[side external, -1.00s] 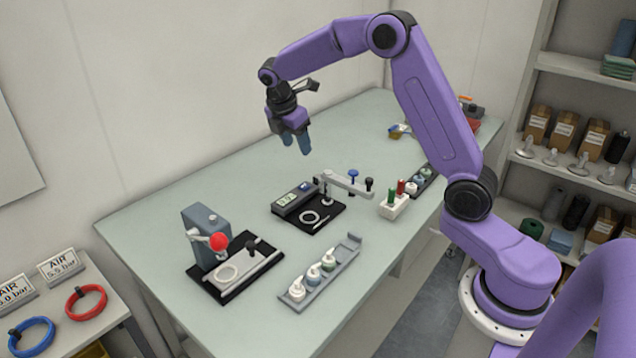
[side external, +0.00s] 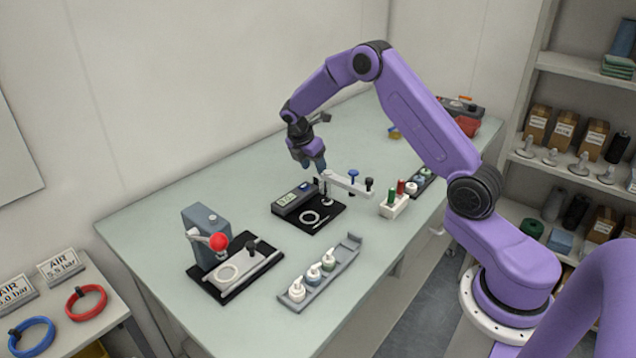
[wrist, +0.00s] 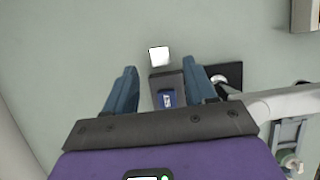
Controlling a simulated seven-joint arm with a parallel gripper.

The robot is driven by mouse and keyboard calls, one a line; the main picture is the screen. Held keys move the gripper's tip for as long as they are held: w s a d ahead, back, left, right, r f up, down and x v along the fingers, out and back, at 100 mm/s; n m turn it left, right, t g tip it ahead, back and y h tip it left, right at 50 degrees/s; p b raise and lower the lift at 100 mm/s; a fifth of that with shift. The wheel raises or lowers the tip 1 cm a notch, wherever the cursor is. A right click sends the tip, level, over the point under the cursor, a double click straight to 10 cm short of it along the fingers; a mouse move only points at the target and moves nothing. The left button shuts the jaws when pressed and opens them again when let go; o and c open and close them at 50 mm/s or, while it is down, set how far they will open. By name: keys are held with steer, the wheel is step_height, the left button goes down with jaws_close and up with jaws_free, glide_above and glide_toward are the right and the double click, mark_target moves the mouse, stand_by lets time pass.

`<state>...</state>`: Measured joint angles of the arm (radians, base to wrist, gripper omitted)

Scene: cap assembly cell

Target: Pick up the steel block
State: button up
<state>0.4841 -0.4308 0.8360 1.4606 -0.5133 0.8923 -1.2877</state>
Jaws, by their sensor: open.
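The steel block (wrist: 159,56) shows in the wrist view as a small bright square on the pale table, just beyond the end of the grey display unit (wrist: 165,85). My gripper (wrist: 160,66) is open, its two blue fingers apart on either side of the display unit in the picture, with the block near the line between the tips. Nothing is held. In the side view my gripper (side external: 312,164) hangs above the table behind the display unit (side external: 295,200); I cannot make out the block there, and its height gap to the fingers is unclear.
A red-knobbed press (side external: 205,240) stands at left, a tray (side external: 340,270) with several capped bottles in front. A white holder (side external: 394,207) is right.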

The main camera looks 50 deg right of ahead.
mark_target(318, 176)
steer(key=shift+x, duration=3)
steer(key=shift+r, duration=0.1)
jaws_close()
